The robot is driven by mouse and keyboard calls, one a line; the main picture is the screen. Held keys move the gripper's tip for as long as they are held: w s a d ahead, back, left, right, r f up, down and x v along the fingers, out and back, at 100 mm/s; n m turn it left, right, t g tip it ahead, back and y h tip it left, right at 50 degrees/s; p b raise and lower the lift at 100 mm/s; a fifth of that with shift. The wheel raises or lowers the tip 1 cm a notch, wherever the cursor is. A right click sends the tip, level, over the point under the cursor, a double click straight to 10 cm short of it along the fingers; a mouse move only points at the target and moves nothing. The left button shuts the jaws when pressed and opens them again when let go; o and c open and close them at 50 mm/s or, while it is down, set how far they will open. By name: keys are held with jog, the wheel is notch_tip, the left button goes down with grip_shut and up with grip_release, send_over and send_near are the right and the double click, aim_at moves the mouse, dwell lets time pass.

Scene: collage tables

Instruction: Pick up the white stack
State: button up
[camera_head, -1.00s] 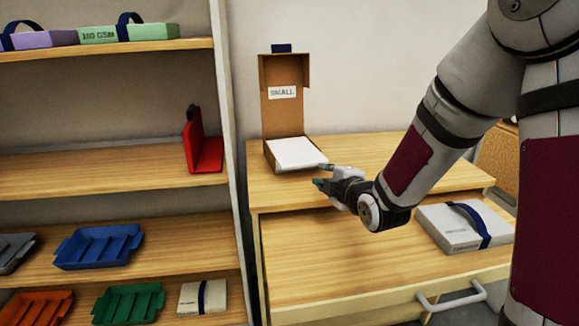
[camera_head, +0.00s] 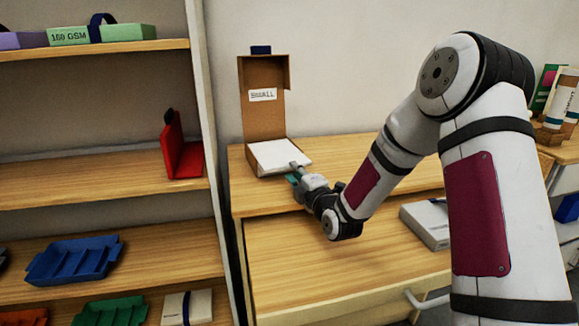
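The white stack (camera_head: 279,154) lies in the low base of an open cardboard box (camera_head: 262,108) on the table's upper level. The box's lid stands upright behind it with a "SMALL" label. My gripper (camera_head: 295,172) is at the stack's front right corner, with a fingertip over or against its edge. I cannot tell whether it touches the stack. The fingers are small here, and the gap between them is unclear.
A wooden table (camera_head: 345,155) holds the box, with an open drawer (camera_head: 330,262) below containing a white strapped package (camera_head: 428,222). At left, a shelf unit (camera_head: 90,182) holds a red bookend (camera_head: 180,148) and blue tray (camera_head: 74,258). The tabletop right of the box is clear.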

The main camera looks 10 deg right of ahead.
aim_at(291, 159)
jog(key=w, duration=0.1)
jog(key=w+b, duration=0.2)
jog(key=shift+a+f, duration=0.15)
jog(key=shift+a, duration=0.1)
jog(key=shift+w, duration=0.3)
jog(key=shift+c, duration=0.4)
grip_shut()
jog(key=shift+r, duration=0.25)
jog(key=shift+r, duration=1.3)
jog(key=shift+f, duration=0.1)
